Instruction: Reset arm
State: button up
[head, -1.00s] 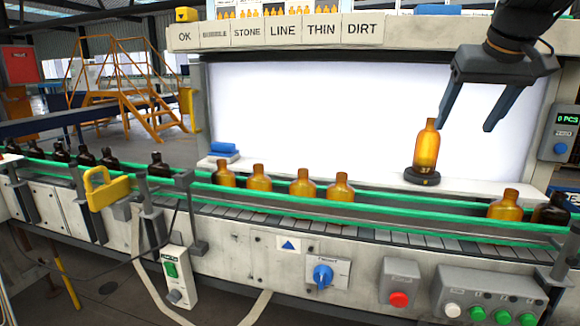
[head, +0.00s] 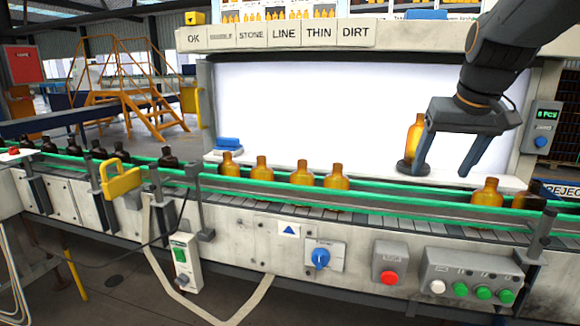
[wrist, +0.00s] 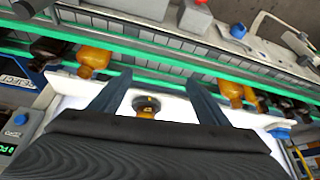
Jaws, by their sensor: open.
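My gripper (head: 443,172) is open and empty, pointing down in front of the bright white inspection panel (head: 300,110). Its left finger partly covers an amber bottle (head: 414,128) that stands upright on a round black stand (head: 405,167) on the white ledge. In the wrist view my two fingers (wrist: 148,88) are spread wide, with part of a small dark disc and amber glass (wrist: 147,104) seen between them. I cannot tell whether a finger touches the bottle.
The conveyor (head: 380,201) with green rails runs across the front. It carries several amber bottles (head: 303,173) and dark bottles (head: 98,150). A control box (head: 470,279) with buttons is at the front right. A blue block (head: 229,143) lies on the ledge's left.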

jog(key=s+a+f+g, duration=0.1)
jog(key=s+a+f, duration=0.3)
jog(key=f, duration=0.4)
jog(key=s+a+f+n+g, duration=0.1)
jog(key=s+a+f, duration=0.3)
jog(key=f, duration=0.5)
jog(key=s+a+f+g, duration=0.2)
jog(key=s+a+f, duration=0.2)
jog(key=s+f, duration=0.4)
jog(key=shift+a+f+n+g+y, duration=0.15)
jog(key=shift+f+n+g+y, duration=0.15)
jog(key=shift+f, duration=0.15)
jog(key=shift+w, duration=0.1)
dwell(0.6)
